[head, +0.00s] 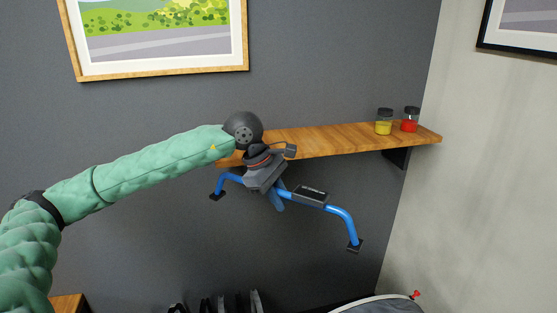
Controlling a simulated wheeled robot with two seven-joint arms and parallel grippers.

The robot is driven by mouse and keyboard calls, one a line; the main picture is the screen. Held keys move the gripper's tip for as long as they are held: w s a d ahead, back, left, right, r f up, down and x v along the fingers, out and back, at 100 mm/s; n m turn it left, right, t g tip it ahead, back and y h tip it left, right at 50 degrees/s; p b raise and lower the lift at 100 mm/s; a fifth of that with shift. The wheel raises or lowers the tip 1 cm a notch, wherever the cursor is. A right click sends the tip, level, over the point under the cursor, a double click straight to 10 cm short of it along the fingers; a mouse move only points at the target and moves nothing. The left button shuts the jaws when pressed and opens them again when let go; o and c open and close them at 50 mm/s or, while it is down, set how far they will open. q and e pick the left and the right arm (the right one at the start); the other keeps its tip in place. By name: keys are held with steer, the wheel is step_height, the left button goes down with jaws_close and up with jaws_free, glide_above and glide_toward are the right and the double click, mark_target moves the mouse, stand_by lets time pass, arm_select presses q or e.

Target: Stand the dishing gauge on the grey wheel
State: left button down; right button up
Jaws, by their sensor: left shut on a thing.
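The dishing gauge is a blue arched tool (341,218) with black feet at both ends and a dark block on its bar. My left gripper (274,188) is shut on its middle and holds it in the air, in front of the wall and below the shelf. The gauge is tilted, its right foot lower than its left. The gripper hides part of its middle. A rounded grey shape with a pale rim (385,302) shows at the bottom edge, lower right of the gauge and apart from it; I cannot tell whether it is the grey wheel. My right gripper is out of view.
A wooden shelf (335,139) on the wall, behind the left gripper, carries a yellow jar (384,127) and a red jar (410,125). A small red piece (416,294) and several dark upright items (222,304) show along the bottom edge. A wooden surface (68,304) shows at the lower left.

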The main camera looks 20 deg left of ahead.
arm_select(q)
steer(key=s+d+f+m+g, duration=0.1)
steer(key=f+m, duration=0.4)
steer(key=f, duration=0.8)
steer(key=s+d+f+m+g+y, duration=0.1)
steer(key=f+m, duration=0.4)
steer(key=f, duration=0.8)
steer(key=s+d+f+m+g+y, duration=0.1)
steer(key=s+f+m+g, duration=0.3)
steer(key=f, duration=0.9)
steer(key=shift+s+d+f+m, duration=0.15)
steer(key=shift+s+d+m, duration=0.1)
steer(key=shift+d+m, duration=0.6)
